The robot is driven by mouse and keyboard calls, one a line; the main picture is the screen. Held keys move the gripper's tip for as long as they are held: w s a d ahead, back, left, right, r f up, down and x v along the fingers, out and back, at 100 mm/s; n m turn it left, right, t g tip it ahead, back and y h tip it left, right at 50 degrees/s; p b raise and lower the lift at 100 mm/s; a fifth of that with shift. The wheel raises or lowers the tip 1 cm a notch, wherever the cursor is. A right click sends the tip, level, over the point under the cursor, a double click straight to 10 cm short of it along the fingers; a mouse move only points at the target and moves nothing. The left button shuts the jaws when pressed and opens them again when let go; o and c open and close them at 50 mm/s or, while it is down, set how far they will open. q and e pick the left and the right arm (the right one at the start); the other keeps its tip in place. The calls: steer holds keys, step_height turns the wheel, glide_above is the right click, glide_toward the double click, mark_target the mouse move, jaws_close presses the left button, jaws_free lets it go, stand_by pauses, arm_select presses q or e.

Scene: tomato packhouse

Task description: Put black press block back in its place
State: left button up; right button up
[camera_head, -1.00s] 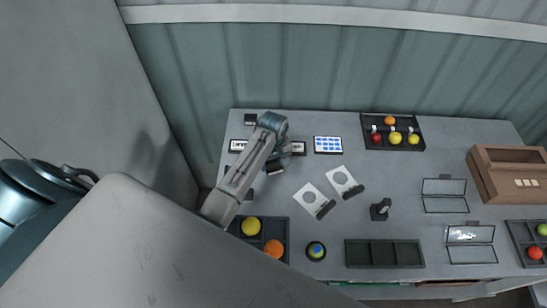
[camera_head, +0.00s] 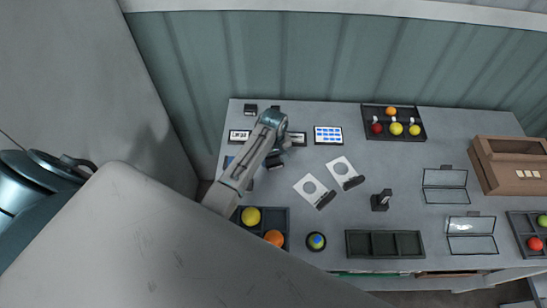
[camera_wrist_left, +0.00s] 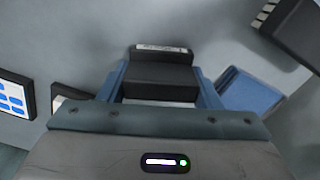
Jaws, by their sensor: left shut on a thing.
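My left gripper (camera_head: 274,152) is over the left part of the grey table, partly hidden by its own arm in the head view. In the left wrist view the gripper (camera_wrist_left: 163,92) is shut on a black block (camera_wrist_left: 160,76), which sits between the two blue-grey fingers. A pale labelled strip shows at the block's far end. Whether the block touches the table is unclear. A flat blue square (camera_wrist_left: 248,92) lies just right of the fingers in the wrist view. My right gripper is not in view.
Another dark block (camera_wrist_left: 291,28) is at the wrist view's upper right. A blue-marked panel (camera_head: 328,135), two white cards with round holes (camera_head: 313,190), a fruit tray (camera_head: 287,240) and an empty dark tray (camera_head: 384,244) are on the table. A black upright piece (camera_head: 381,200) stands centre-right.

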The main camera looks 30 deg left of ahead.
arm_select(q)
steer(key=shift+f, duration=0.35)
steer(key=o, duration=0.9)
steer(key=shift+c, duration=0.3)
steer(key=shift+c, duration=1.2)
steer(key=shift+r+p, duration=0.55)
steer(key=shift+r, duration=2.9)
